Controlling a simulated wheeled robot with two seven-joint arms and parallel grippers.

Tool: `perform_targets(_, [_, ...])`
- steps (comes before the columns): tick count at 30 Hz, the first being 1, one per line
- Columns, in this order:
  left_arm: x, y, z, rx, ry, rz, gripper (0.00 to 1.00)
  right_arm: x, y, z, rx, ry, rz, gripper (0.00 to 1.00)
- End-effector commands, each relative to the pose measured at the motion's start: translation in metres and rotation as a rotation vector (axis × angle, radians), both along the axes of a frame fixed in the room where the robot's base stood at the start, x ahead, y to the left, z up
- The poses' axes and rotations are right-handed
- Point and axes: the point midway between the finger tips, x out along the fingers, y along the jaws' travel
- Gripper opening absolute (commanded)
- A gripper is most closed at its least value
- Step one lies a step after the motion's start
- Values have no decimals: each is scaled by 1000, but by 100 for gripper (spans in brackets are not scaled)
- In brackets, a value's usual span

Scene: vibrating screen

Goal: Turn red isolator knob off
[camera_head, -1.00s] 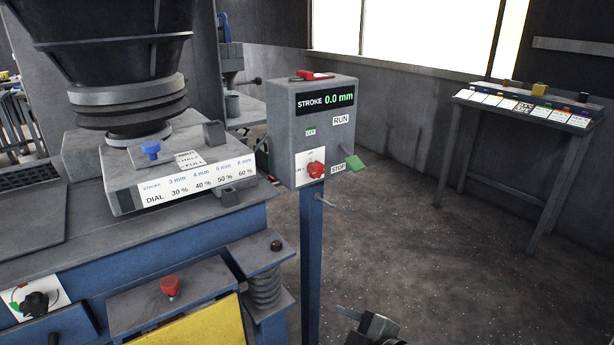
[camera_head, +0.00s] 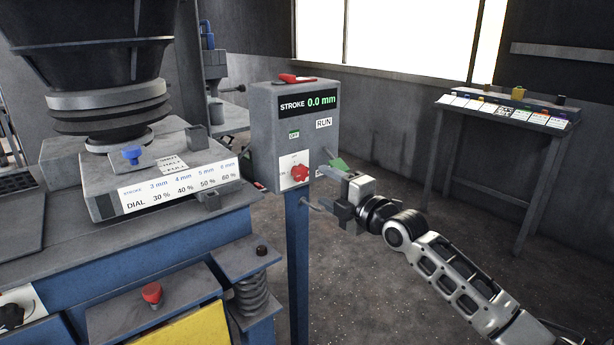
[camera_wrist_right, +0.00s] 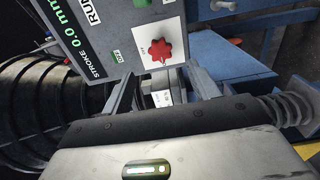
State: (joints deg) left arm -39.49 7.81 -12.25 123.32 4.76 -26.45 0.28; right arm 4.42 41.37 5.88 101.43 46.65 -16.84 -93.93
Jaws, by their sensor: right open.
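The red isolator knob (camera_head: 299,172) sits on a white plate low on the front of the grey control box (camera_head: 262,135). In the right wrist view the knob (camera_wrist_right: 160,50) is star-shaped and lies ahead, between the lines of the two fingers. My right gripper (camera_head: 319,178) is open and empty, just to the right of the knob in the head view. Its fingers point towards the box. In the wrist view its fingertips (camera_wrist_right: 162,82) appear short of the knob, with no contact visible. My left gripper is not in view.
A green stop paddle (camera_head: 338,164) is close behind the right gripper's upper finger. A red piece (camera_head: 296,78) lies on top of the box. The blue post (camera_head: 297,255) supports the box. The screen machine stands left, a side table (camera_head: 510,110) right.

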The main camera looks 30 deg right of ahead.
Motion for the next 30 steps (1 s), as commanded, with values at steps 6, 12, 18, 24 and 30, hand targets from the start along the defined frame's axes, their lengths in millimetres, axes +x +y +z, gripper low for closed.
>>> perform_targets(6, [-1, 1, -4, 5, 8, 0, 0, 43, 3, 1, 5, -3, -2, 60])
perform_targets(12, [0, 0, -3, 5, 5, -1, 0, 68, 5, 0, 4, -1, -1, 60])
perform_targets(18, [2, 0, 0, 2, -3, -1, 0, 76, 6, -1, 1, 1, 0, 60])
perform_targets(24, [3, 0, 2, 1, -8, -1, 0, 76, 6, -1, 0, 1, 0, 60])
perform_targets(30, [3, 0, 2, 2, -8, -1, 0, 76, 6, -1, 0, 1, 0, 17])
